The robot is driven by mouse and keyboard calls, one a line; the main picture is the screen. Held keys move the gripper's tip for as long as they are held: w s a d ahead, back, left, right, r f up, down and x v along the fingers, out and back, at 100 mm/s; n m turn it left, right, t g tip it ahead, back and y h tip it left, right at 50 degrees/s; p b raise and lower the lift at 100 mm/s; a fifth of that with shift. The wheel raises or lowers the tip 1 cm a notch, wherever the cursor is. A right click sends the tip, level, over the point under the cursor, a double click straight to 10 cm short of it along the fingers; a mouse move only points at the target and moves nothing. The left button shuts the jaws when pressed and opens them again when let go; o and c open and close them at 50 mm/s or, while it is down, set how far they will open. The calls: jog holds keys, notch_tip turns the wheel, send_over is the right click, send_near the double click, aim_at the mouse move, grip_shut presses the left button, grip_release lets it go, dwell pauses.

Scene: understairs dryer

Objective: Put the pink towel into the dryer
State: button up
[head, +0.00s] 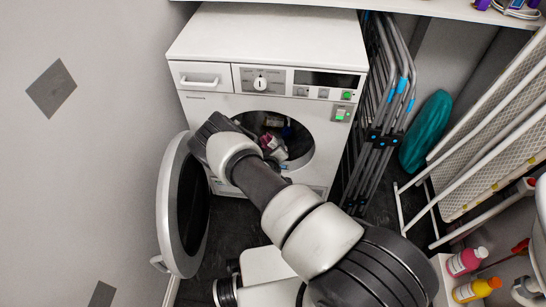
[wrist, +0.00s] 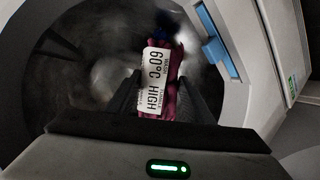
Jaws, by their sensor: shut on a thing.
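The white dryer (head: 215,110) stands against the back wall with its round door (head: 168,205) swung open to the left. My gripper (wrist: 160,100) is at the dryer opening, with the dark drum behind it in the wrist view. It is shut on the pink towel (wrist: 178,68), a folded magenta bundle with a white tag (wrist: 156,80) reading 60°C HIGH. The towel also shows as a small pink and white patch in the opening in the head view (head: 269,143). My wrist and arm cover the left part of the opening there.
A blue latch piece (wrist: 212,48) sits on the opening's right rim. Folded grey racks (head: 385,110) stand right of the dryer, then a teal object (head: 427,130) and a white-framed board (head: 495,140).

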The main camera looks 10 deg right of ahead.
aim_at(274, 141)
jog(key=w+d+f, duration=0.1)
jog(key=w+d, duration=0.1)
jog(key=w, duration=0.4)
jog(key=w+d+f, duration=0.1)
jog(key=w+d, duration=0.1)
jog(key=w, duration=0.5)
jog(key=shift+w+d+f, duration=0.15)
jog(key=shift+w+d, duration=0.1)
jog(key=o, duration=1.2)
jog(key=p+v, duration=0.9)
jog(key=v, duration=0.7)
jog(key=shift+s+a, duration=0.1)
jog(key=shift+s, duration=0.15)
jog(key=shift+s+a+r, duration=0.1)
jog(key=shift+s+r, duration=0.25)
jog(key=shift+s, duration=0.05)
